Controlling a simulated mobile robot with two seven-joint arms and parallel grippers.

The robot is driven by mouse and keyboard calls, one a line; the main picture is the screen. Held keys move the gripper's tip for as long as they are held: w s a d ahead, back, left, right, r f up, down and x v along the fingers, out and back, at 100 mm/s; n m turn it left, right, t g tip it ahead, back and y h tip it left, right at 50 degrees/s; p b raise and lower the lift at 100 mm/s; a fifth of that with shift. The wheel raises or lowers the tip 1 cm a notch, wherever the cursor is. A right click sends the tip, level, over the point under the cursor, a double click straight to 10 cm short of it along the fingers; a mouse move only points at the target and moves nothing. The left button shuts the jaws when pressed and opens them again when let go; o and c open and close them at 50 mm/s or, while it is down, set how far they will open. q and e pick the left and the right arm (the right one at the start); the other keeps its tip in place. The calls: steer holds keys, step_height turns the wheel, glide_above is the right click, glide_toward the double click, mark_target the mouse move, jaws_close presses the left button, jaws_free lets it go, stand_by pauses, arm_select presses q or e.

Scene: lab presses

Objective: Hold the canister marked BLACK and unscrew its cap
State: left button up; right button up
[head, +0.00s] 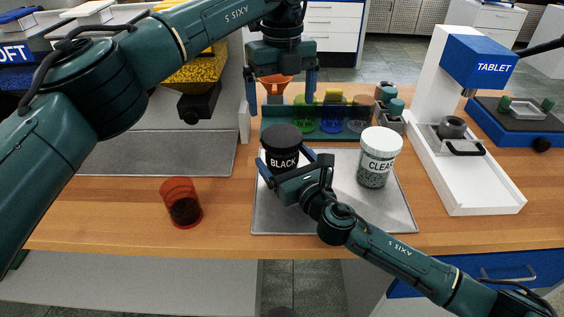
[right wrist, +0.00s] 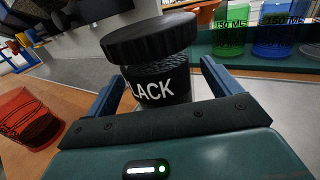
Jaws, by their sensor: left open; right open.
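The canister marked BLACK (head: 284,161) stands upright on a grey mat (head: 335,215), with its wide dark ribbed cap (head: 282,136) on. In the right wrist view the canister (right wrist: 165,88) stands between the two blue fingers of my right gripper (right wrist: 160,88). My right gripper (head: 287,162) reaches it from the front right, low on the body, with open fingers on either side. My left gripper (head: 282,102) points straight down above the cap in the picture, open and empty. Its exact height over the cap is hard to tell.
A white-lidded canister marked CLEAR (head: 379,160) stands right on the same mat. A red cup (head: 182,204) with dark contents is at left. A green rack (head: 335,132) with coloured beakers is behind. A TABLET press (head: 480,62) stands at right. Bare wood lies around the red cup.

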steer(key=shift+x, duration=1.05)
steer(key=shift+c, duration=0.6)
